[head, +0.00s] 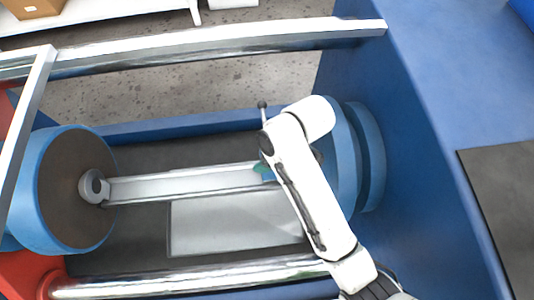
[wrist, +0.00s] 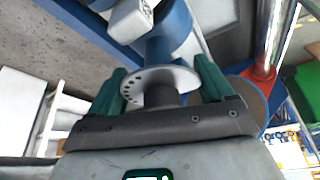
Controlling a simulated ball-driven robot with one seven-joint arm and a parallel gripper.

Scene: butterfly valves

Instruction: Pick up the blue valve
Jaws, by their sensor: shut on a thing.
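The blue valve (wrist: 172,32) shows in the wrist view, with a blue neck and a pale round plate with holes (wrist: 150,78) facing me. My gripper (wrist: 160,85) has green fingers on either side of the grey stem below that plate and is shut on the valve. In the head view, my white arm reaches in from the lower right and hides most of the gripper; a green fingertip (head: 261,169) shows at its left edge. A small blue patch beside the fingertip may be part of the valve. I cannot tell whether the valve touches the surface below.
A machine with a large blue-rimmed drum (head: 78,190) and a pale bar (head: 180,184) lies under the arm. Metal rails (head: 200,43) run along both sides. A blue housing (head: 430,150) stands at the right. Concrete floor (head: 230,85) shows beyond.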

